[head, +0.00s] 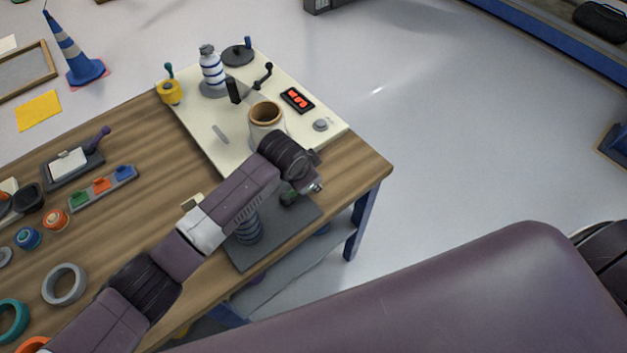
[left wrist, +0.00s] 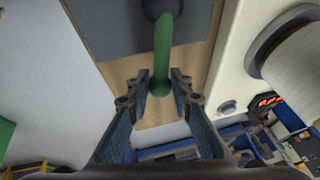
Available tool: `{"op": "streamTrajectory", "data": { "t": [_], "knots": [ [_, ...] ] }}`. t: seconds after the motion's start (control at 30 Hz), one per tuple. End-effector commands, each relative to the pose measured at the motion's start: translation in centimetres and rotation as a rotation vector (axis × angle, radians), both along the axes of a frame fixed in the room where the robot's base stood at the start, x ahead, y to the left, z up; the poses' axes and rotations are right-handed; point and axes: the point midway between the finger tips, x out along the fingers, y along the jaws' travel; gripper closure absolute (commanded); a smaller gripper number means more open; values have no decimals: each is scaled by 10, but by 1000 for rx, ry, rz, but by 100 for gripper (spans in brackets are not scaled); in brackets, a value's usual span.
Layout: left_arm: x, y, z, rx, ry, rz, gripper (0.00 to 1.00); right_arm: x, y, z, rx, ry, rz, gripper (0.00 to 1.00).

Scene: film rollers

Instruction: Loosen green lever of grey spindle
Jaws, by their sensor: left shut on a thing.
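The green lever (left wrist: 162,50) runs down the middle of the left wrist view from a dark round part (left wrist: 163,8) at the top edge. My left gripper (left wrist: 160,88) has its two fingers on either side of the lever's rounded end and is shut on it. In the head view my left arm reaches over the dark grey base plate (head: 290,228), and its wrist hides most of the spindle area. A grey ribbed post (head: 248,229) shows on that plate, partly behind the arm. My right gripper is not in view.
Rings and colored parts lie at the table's left. The floor right of the table is clear.

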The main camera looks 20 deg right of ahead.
Motion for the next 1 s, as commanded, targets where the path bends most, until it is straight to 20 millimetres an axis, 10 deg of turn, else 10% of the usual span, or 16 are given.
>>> {"op": "streamTrajectory", "data": {
  "t": [0.87, 0.9, 1.0],
  "knots": [
    [12, 1, 2, -4, -4, 155, 100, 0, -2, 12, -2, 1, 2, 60],
    [13, 1, 2, -4, -4, 155, 77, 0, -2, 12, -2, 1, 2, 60],
    [12, 1, 1, -3, -3, 154, 66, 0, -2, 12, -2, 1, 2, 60]
  ]
}}
